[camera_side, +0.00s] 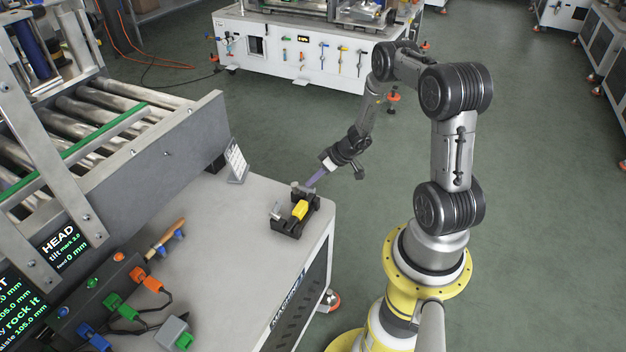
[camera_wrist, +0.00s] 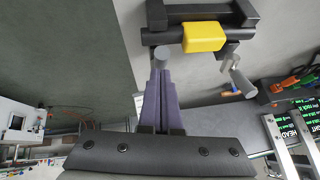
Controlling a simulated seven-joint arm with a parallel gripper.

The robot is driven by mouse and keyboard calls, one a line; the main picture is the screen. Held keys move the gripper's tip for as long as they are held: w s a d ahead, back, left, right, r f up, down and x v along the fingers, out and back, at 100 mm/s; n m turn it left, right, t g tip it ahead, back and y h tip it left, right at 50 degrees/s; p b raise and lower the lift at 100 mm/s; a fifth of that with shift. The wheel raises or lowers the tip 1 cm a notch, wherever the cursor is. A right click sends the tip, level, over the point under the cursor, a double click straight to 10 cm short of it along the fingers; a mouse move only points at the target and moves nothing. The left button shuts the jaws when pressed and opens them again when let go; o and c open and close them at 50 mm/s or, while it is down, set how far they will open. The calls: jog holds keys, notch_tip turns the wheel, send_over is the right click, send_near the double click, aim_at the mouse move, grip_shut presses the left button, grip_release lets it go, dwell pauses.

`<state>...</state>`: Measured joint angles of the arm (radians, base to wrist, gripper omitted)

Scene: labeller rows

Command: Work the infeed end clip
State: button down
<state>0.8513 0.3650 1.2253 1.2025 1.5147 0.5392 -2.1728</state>
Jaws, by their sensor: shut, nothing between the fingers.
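The clip (camera_side: 287,227) is a small black fixture at the far right corner of the grey bench top. A yellow block (camera_side: 299,210) sits on it, and pale grey pieces stand at its ends. In the wrist view the black fixture (camera_wrist: 197,14) is at the top, with the yellow block (camera_wrist: 204,37) on its bar and a grey lever-like piece (camera_wrist: 240,80) at the right. My gripper (camera_side: 311,185) reaches in from the upper right with its purple fingers shut and empty. Its fingertips (camera_wrist: 160,72) are close to a grey round post (camera_wrist: 162,54); I cannot tell whether they touch.
A roller conveyor (camera_side: 95,115) with a grey side plate is at the left. A small sign (camera_side: 236,162) stands behind the clip. A wooden-handled tool (camera_side: 166,238) and a box with coloured plugs (camera_side: 105,292) lie to the left. The bench between is clear.

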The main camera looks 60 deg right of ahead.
jog(key=shift+s+a+f, duration=0.1)
jog(key=shift+s+f, duration=0.1)
jog(key=shift+f, duration=0.25)
jog(key=shift+s+a+f, duration=0.1)
jog(key=shift+s+f, duration=0.1)
jog(key=shift+f, duration=0.2)
